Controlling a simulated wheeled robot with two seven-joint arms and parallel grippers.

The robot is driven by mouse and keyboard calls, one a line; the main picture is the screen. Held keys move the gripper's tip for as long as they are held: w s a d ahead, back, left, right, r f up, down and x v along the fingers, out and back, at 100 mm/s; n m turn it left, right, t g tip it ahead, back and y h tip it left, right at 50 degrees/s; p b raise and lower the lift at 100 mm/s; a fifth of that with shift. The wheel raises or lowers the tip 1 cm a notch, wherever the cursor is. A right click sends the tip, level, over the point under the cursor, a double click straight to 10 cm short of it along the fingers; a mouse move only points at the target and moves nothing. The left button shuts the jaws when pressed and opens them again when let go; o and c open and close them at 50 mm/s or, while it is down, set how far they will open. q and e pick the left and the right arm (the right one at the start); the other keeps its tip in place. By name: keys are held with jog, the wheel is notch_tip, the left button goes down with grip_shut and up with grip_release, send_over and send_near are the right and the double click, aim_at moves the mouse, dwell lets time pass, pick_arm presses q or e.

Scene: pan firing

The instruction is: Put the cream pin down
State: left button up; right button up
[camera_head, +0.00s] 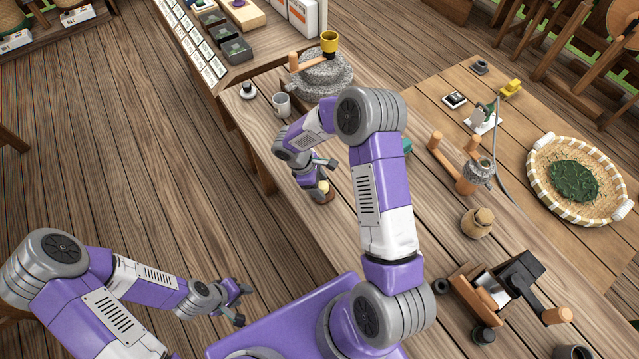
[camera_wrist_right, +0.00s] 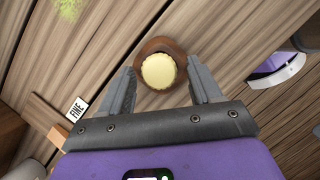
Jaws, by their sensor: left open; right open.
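The cream pin (camera_wrist_right: 158,71) shows from above in the right wrist view as a pale round top on a round brown wooden base (camera_wrist_right: 179,48). It also shows in the head view (camera_head: 323,187), near the table's left edge, partly hidden by my right gripper. My right gripper (camera_wrist_right: 163,75) is open, with one finger on each side of the pin and visible gaps between. It also shows in the head view (camera_head: 326,177). My left gripper (camera_head: 242,304) is open and empty over the floor, left of the table.
A white mug (camera_head: 282,105) and a stone mill (camera_head: 322,76) stand farther back on the table. A woven basket (camera_head: 584,213) with green leaves lies at the right. A wooden jar (camera_head: 477,223) stands nearer. A small sign reading "FINE" (camera_wrist_right: 77,108) lies left of the gripper.

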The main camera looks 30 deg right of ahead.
jog(key=v, duration=1.2)
jog(key=shift+p, duration=0.3)
jog(key=shift+s, duration=0.1)
